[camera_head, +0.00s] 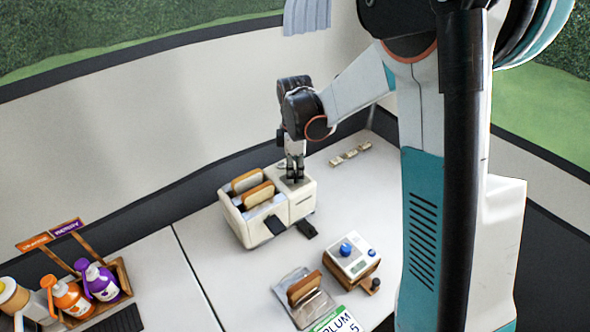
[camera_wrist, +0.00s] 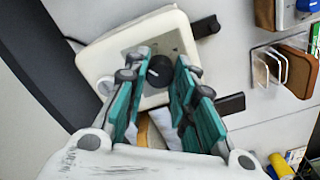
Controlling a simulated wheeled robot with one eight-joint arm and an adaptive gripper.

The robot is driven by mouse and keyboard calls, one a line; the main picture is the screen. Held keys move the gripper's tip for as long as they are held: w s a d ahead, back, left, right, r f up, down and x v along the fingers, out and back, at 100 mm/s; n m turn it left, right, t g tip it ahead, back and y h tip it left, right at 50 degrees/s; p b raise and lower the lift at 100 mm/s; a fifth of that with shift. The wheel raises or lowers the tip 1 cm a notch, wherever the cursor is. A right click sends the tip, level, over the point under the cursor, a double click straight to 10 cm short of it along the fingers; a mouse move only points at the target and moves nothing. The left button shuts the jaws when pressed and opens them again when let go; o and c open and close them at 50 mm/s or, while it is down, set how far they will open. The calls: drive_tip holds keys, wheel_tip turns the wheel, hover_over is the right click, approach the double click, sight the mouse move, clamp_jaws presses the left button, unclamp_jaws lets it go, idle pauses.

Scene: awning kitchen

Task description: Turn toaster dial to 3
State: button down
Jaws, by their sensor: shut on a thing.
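The cream toaster (camera_head: 303,205) stands on the counter with slices of bread (camera_head: 258,195) in its slots. It also shows in the wrist view (camera_wrist: 97,62). Its black dial (camera_wrist: 160,72) sits on a grey panel on the toaster's top, with a small light mark whose setting I cannot read. My gripper (camera_head: 294,178) points down over this panel. In the wrist view its teal fingers (camera_wrist: 162,66) are on both sides of the dial, shut on it. The dial is hidden by the fingers in the head view.
Two black levers stick out of the toaster's front; one lever (camera_head: 307,229) is nearest the dial. A bread rack (camera_head: 303,295) and a box with a blue knob (camera_head: 350,255) stand in front. A bottle caddy (camera_head: 124,277) is at left. Small blocks (camera_head: 351,153) lie behind.

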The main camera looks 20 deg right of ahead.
sight(295, 173)
drive_tip(key=m, duration=0.4)
drive_tip(key=shift+m+p, duration=0.4)
drive_tip(key=shift+m, duration=1.7)
drive_tip(key=c, duration=1.3)
unclamp_jaws()
wheel_tip(295, 173, up, 12)
